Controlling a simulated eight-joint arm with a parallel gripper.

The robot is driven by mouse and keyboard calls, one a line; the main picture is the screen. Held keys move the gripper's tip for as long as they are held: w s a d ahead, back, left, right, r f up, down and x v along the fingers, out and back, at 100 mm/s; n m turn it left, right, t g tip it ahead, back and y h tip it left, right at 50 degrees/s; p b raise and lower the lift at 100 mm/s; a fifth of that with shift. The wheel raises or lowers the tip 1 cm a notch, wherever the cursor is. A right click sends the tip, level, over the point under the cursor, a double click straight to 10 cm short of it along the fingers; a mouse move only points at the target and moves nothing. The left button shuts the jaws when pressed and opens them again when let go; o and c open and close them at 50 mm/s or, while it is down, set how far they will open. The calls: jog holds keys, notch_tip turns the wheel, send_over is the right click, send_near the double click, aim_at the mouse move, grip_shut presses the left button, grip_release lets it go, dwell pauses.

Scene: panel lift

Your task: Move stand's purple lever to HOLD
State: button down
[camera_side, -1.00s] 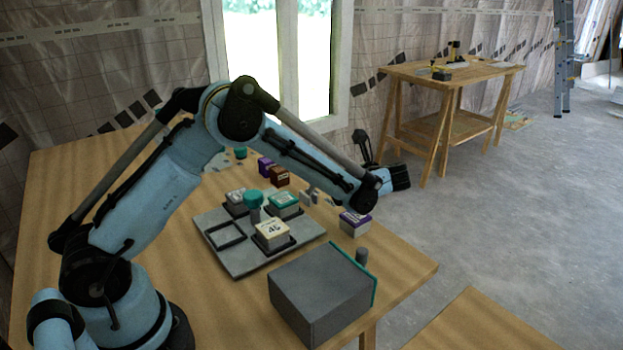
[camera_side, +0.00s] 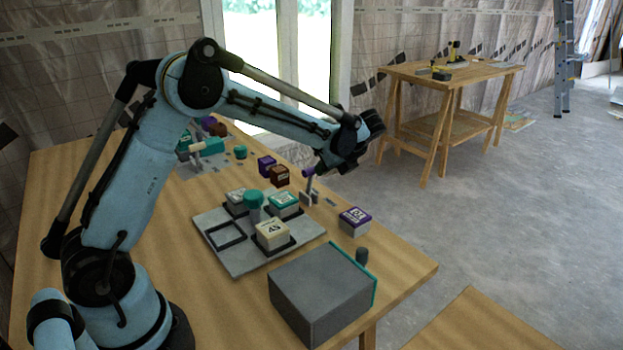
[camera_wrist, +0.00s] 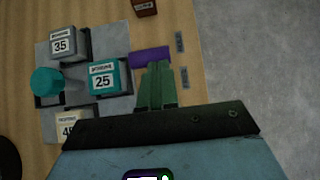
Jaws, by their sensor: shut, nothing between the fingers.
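The purple lever (camera_side: 308,172) rises from a small grey stand (camera_side: 309,198) on the table, right of the grey board. In the wrist view the lever's purple bar (camera_wrist: 150,57) lies crosswise just beyond my fingertips. My gripper (camera_side: 321,170) is shut and empty, close beside the lever's top on its right in the side view. Its fingers also show in the wrist view (camera_wrist: 158,84). I cannot tell whether they touch the lever. Two small grey label plates (camera_wrist: 179,42) lie right of the lever in the wrist view; their words are too small to read.
The grey board (camera_side: 229,258) holds several numbered blocks and a teal-topped post (camera_side: 253,200). A purple-topped block (camera_side: 355,221) and a large grey box (camera_side: 320,291) stand nearer the front. Brown (camera_side: 280,176) and purple (camera_side: 266,165) blocks stand behind the lever. The table edge is close on the right.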

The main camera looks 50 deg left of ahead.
jog(key=a+h, duration=0.1)
jog(key=a+r+h, duration=0.1)
jog(key=a+h, duration=0.1)
jog(key=shift+a+h, duration=1.6)
jog(key=shift+a, duration=0.55)
